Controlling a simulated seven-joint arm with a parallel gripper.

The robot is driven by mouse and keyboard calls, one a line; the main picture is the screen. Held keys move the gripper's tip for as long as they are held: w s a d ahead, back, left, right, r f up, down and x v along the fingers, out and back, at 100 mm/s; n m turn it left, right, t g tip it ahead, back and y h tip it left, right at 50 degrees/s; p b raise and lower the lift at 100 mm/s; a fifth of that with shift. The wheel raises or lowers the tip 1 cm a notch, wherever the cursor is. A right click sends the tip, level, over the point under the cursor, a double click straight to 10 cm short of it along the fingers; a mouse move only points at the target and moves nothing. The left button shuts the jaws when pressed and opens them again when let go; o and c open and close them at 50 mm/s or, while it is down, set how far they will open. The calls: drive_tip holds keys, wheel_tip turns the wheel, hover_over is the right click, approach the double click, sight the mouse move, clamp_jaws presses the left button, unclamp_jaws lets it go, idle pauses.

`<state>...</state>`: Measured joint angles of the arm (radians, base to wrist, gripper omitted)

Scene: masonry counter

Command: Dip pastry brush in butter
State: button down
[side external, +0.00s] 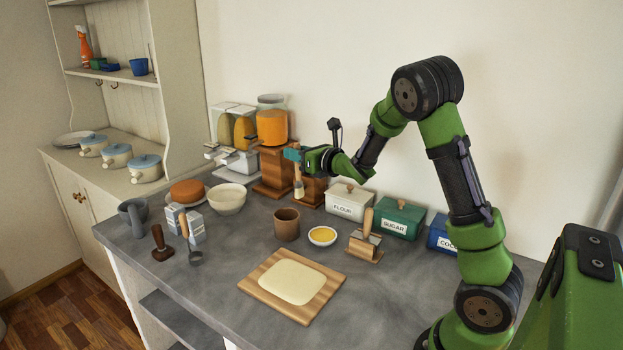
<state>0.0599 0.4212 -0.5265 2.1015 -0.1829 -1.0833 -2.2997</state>
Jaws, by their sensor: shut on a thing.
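My gripper (293,155) is shut on the pastry brush (298,187), which hangs upright below it with its pale bristles pointing down. The brush is in the air above the counter, up and to the left of the small white dish of yellow butter (322,236). The bristles are apart from the butter. The dish stands on the grey counter between a brown cup (286,224) and a wooden-handled tool on a block (366,240). The brush's upper handle is largely hidden by the gripper.
A wooden board with rolled dough (330,297) lies in front of the dish. White, green and blue canisters (400,219) stand behind and right.

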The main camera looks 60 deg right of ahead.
drive_tip(key=s+d+f+g, duration=0.1)
drive_tip(key=s+f, duration=0.1)
drive_tip(key=f, duration=0.2)
drive_tip(key=s+f+g+y, duration=0.1)
drive_tip(key=s+f, duration=0.1)
drive_tip(key=f, duration=0.3)
drive_tip(key=shift+s+d, duration=0.35)
drive_tip(key=shift+d, duration=0.05)
drive_tip(key=shift+f, duration=0.8)
idle(1.8)
wheel_tip(320, 180, up, 7)
idle(0.9)
drive_tip(key=shift+r, duration=0.1)
idle(0.4)
